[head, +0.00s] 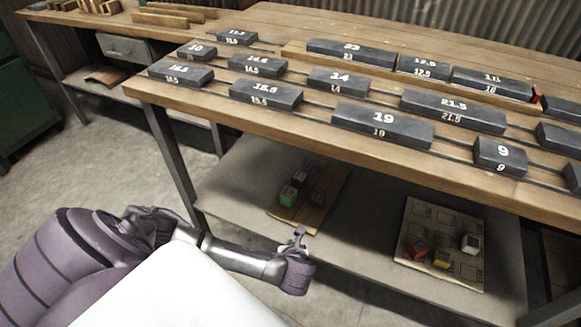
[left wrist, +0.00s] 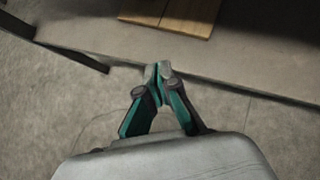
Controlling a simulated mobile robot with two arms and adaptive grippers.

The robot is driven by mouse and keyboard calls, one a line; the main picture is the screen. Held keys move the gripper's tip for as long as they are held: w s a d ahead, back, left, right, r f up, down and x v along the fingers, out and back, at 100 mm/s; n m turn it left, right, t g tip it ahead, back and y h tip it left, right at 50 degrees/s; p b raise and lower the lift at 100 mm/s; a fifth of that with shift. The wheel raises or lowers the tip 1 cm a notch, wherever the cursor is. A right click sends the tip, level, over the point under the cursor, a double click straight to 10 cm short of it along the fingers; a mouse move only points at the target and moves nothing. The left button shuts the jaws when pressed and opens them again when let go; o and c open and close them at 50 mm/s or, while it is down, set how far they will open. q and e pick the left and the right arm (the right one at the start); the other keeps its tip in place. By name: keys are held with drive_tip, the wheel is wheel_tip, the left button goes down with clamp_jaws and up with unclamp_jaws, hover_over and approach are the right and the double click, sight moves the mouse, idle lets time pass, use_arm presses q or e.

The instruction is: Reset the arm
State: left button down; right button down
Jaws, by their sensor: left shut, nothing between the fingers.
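My left arm comes in from the lower left in the head view and reaches out low in front of the workbench. Its gripper (head: 298,238) is small there, near the front edge of the lower shelf. In the left wrist view the left gripper (left wrist: 158,70) has its two teal and dark fingers meeting at the tips, shut and empty. The tips show over the lower shelf's edge, apart from any object. My right gripper is in neither view.
The wooden workbench (head: 140,92) carries rows of dark numbered blocks (head: 382,124). On its grey lower shelf (head: 235,190) lie a brown board (head: 318,211) with small coloured blocks and a printed sheet (head: 462,214) with more blocks. Bare floor (head: 85,180) is at left.

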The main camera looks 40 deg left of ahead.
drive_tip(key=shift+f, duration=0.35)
